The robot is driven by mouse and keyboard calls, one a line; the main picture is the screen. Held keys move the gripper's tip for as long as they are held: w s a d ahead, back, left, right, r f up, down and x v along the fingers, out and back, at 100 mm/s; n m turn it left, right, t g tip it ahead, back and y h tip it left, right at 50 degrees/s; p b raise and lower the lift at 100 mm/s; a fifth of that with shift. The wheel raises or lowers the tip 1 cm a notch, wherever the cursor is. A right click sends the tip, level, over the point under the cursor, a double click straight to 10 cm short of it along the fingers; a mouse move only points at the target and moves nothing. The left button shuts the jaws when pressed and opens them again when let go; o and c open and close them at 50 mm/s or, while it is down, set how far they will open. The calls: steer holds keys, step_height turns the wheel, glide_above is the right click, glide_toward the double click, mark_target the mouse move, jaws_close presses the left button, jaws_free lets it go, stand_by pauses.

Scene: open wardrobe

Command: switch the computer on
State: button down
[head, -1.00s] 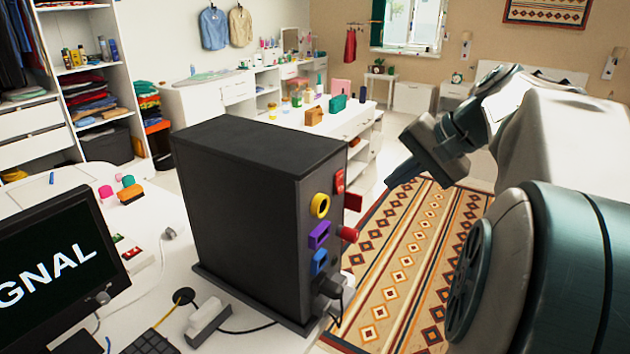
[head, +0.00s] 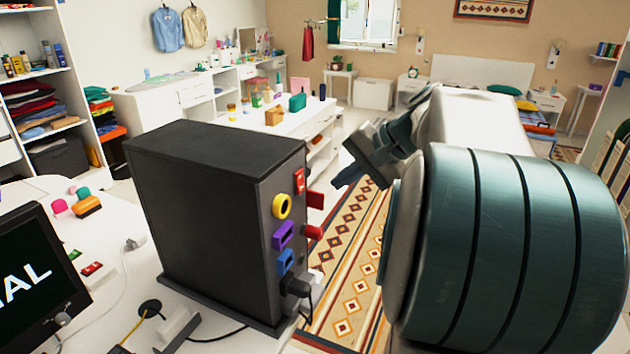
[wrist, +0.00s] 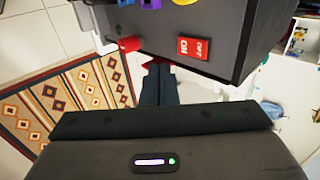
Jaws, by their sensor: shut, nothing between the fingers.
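The computer is a black tower (head: 195,200) standing upright on the white desk. A red rocker switch (head: 299,180) sits high on its right-hand face. In the wrist view this switch (wrist: 194,48) is marked OFF and ON, and the tower (wrist: 262,25) fills the upper right. My gripper (head: 338,183) is shut and empty, to the right of the tower at about the switch's height and apart from it. In the wrist view its fingers (wrist: 157,84) point toward the tower's edge, below and left of the switch. The monitor (head: 35,285) shows white letters, "AL" in view.
Yellow, purple and blue sockets (head: 283,235) sit below the switch. A black plug (head: 295,287) is in the lower socket. A patterned rug (head: 350,290) covers the floor to the right.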

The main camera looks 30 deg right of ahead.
mark_target(301, 182)
steer(key=w+a+f, duration=0.1)
steer(key=w+a+f+p, duration=0.1)
steer(key=w, duration=0.1)
steer(key=w+a, duration=0.1)
steer(key=w, duration=0.1)
steer(key=shift+a+f+p, duration=0.35)
steer(key=shift+f+p, duration=0.05)
steer(key=shift+a+f, duration=0.1)
